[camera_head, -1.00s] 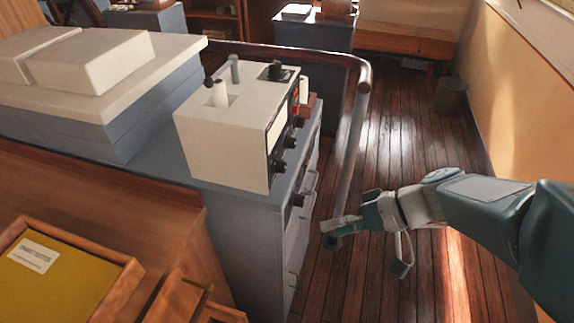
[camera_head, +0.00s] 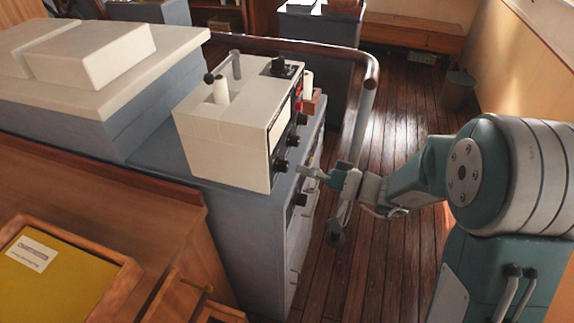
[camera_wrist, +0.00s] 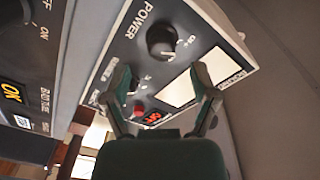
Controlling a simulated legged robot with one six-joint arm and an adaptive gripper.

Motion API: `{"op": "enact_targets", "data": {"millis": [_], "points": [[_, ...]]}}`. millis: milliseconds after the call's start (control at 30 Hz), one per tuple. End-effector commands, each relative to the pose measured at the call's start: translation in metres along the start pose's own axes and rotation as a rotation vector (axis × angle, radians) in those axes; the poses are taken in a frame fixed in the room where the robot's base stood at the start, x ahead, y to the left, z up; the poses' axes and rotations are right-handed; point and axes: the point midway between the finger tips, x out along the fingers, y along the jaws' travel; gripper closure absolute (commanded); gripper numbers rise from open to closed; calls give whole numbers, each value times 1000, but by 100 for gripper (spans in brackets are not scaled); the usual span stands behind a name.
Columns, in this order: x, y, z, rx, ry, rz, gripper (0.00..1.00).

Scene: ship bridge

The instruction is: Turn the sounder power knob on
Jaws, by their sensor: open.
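In the wrist view a black panel (camera_wrist: 130,60) lettered POWER carries a round black knob (camera_wrist: 163,42). My gripper (camera_wrist: 160,78) is open, with one finger on each side below the knob in the picture. The fingers appear apart from the knob, and nothing is between them. In the head view my gripper (camera_head: 304,172) is beside the right-hand face of the cream instrument box (camera_head: 225,140), near its lower black knob (camera_head: 281,165). Whether this is the POWER knob I cannot tell.
A red switch (camera_wrist: 150,117) sits below the knob in the wrist view, with a yellow-lit ON switch (camera_wrist: 14,93) at left. A curved handrail (camera_head: 366,100) stands behind my gripper. Another black knob (camera_head: 300,199) is on the cabinet front. Wooden floor (camera_head: 385,260) lies open at right.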

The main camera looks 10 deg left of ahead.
Motion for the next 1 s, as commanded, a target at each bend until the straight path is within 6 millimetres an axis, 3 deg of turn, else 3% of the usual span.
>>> {"op": "enact_targets", "data": {"millis": [200, 600, 633, 700, 800, 1000], "points": [[34, 0, 1, 1, -3, -1, 24], [43, 0, 0, 1, 0, 0, 24], [43, 0, 0, 1, 0, 0, 33], [43, 0, 0, 1, -1, 0, 64], [43, 0, 0, 2, -1, 1, 100], [43, 1, 1, 4, -1, 3, 100]]}}
